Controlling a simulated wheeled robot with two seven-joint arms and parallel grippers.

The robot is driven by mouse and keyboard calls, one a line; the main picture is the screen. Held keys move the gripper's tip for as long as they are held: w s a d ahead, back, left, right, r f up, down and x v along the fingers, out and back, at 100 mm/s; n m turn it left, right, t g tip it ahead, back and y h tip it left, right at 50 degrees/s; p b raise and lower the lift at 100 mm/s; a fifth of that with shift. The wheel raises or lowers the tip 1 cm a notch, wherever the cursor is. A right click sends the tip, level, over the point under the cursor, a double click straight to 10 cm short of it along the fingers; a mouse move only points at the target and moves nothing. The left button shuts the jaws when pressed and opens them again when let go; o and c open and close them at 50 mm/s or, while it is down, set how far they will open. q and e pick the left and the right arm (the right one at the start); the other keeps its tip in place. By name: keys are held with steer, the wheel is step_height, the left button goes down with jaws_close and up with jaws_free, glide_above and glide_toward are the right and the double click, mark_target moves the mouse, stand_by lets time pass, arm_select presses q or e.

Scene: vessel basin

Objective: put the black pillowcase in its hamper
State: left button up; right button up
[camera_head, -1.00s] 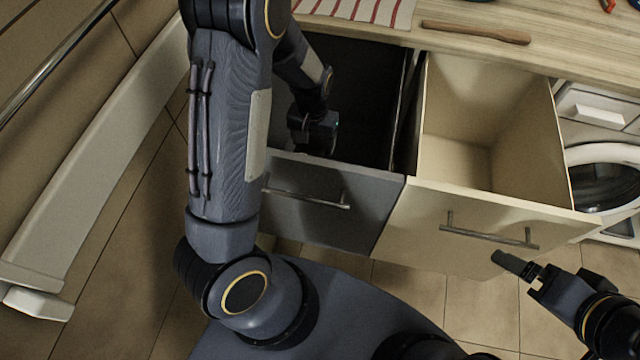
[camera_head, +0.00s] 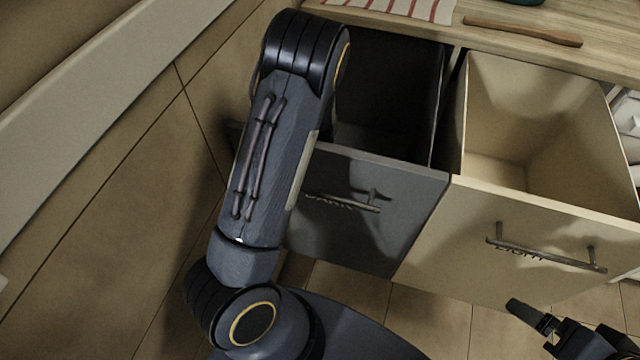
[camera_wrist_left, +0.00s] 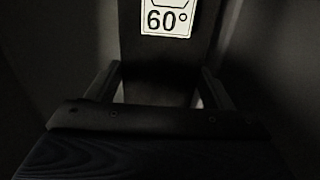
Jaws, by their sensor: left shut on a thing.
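In the left wrist view, a black cloth, which I take for the black pillowcase (camera_wrist_left: 160,75), hangs between the fingers of my left gripper (camera_wrist_left: 160,88). A white tag reading 60° shows on it. The gripper is shut on it, with dark surfaces on both sides. In the head view my left arm hides this gripper and the cloth. The dark grey hamper (camera_head: 400,208), lettered DARK, is pulled out and open, partly behind my left arm. My right gripper (camera_head: 530,316) is at the lower right, below the cream hamper's handle; its finger gap is unclear.
The open cream hamper (camera_head: 450,255), lettered LIGHT, stands right of the dark one and looks empty. Behind them is a wooden counter (camera_head: 440,30) with a striped cloth (camera_head: 400,8) and a wooden utensil (camera_head: 522,31). Tiled floor lies at the left.

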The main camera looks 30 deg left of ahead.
arm_select(q)
step_height(320, 180, down, 3)
steer(key=shift+r, duration=0.15)
steer(key=shift+b, duration=0.35)
steer(key=o, duration=1.1)
steer(key=shift+r+p, duration=0.3)
step_height(320, 180, up, 12)
steer(key=p, duration=0.2)
steer(key=shift+f+p, duration=0.25)
steer(key=shift+p, duration=0.15)
